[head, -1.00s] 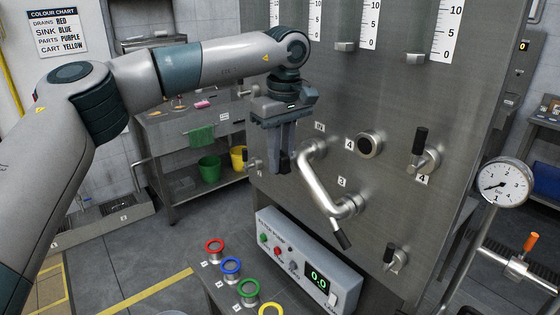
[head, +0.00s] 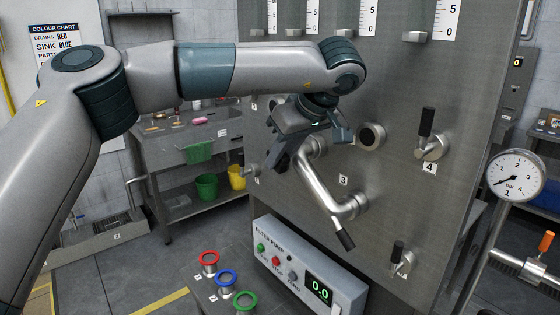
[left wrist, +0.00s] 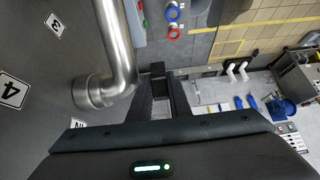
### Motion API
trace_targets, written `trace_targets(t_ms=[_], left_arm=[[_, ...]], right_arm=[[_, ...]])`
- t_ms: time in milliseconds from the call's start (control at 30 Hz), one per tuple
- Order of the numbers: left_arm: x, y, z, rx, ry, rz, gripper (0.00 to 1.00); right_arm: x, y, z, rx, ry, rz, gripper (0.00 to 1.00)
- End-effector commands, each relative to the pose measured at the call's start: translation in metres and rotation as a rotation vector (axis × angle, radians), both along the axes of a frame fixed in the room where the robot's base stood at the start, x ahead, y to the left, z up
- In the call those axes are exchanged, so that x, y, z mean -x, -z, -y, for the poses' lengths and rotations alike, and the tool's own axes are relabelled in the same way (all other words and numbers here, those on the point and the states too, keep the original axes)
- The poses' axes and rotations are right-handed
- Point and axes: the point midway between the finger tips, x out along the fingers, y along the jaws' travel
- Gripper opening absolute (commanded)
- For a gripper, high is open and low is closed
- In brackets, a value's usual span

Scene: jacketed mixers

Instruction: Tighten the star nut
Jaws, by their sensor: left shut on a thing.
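My left gripper (head: 285,160) points down beside the upper end of a bent steel pipe (head: 322,188) on the panel. In the left wrist view its fingers (left wrist: 160,78) close on a small dark piece, right by the elbow of the pipe (left wrist: 122,55). I cannot make out the piece's shape or tell whether it is the star nut. No star-shaped nut shows clearly in either view. My right gripper is not in view.
A filter pump box (head: 306,265) reading 0.0 sits below. A pressure gauge (head: 514,176) is at the right. A side table (head: 180,150) stands behind my left arm.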

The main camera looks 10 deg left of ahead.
Motion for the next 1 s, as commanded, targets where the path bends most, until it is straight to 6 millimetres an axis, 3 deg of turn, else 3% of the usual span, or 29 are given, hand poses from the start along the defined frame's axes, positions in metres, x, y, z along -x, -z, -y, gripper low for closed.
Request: trace_targets(t_ms=[333, 367, 433, 1000], left_arm=[[0.0, -0.002, 0.0, -0.002, -0.001, 0.005, 0.0], [0.0, -0.002, 0.0, -0.002, -0.001, 0.005, 0.22], [0.0, -0.001, 0.0, -0.002, -0.001, 0.005, 0.36], [0.005, -0.011, 0.007, -0.001, 0.001, 0.003, 0.36]], right_arm=[[0.0, 0.0, -0.001, -0.001, 0.0, 0.0, 0.36], [0.0, 0.0, -0.001, -0.001, 0.001, 0.0, 0.36], [0.0, 0.0, -0.001, -0.001, 0.001, 0.001, 0.36], [0.0, 0.006, -0.001, -0.001, 0.001, 0.001, 0.36]])
